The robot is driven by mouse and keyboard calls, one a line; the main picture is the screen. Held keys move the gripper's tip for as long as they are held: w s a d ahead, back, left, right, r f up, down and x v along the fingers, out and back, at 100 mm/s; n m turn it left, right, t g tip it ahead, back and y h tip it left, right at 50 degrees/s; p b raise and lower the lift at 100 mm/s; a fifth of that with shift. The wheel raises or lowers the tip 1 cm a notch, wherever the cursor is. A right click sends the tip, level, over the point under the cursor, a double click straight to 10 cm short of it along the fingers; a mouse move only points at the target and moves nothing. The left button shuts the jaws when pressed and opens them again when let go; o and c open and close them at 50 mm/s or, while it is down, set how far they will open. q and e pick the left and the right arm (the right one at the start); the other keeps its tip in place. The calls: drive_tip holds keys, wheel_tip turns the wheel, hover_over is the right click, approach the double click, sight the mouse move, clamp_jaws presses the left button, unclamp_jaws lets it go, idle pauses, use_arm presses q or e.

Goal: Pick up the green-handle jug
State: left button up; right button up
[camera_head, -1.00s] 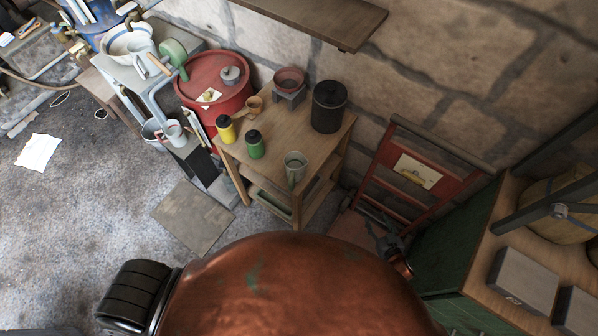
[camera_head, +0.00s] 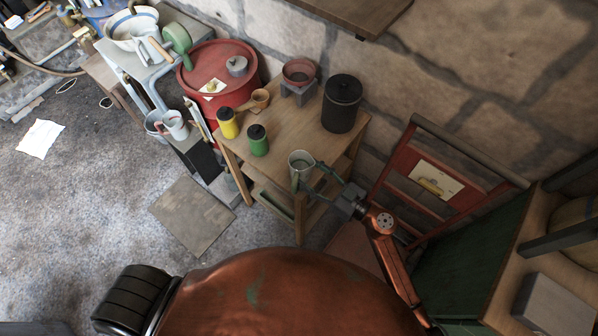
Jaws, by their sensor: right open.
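The green-handle jug (camera_head: 301,160) is a grey metal jug standing upright near the front right corner of the wooden table (camera_head: 268,171). Its handle faces the front of the table. My right gripper (camera_head: 311,180) is open, with its fingers right beside the jug's front right side, near the handle. From this view I cannot tell whether a finger touches the jug. Part of the jug's lower side is hidden behind the fingers. My left gripper is out of view.
A yellow bottle (camera_head: 228,124), a green bottle (camera_head: 257,141), a wooden mug (camera_head: 260,99), a reddish bowl (camera_head: 299,71) on a grey block and a black canister (camera_head: 341,104) share the table. A red chair-like frame (camera_head: 408,163) stands to the right, close to my right arm.

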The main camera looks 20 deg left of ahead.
drive_tip(key=shift+x, duration=1.5)
drive_tip(key=shift+f, duration=0.1)
drive_tip(key=shift+c, duration=0.2)
drive_tip(key=c, duration=0.8)
drive_tip(key=shift+c, duration=0.3)
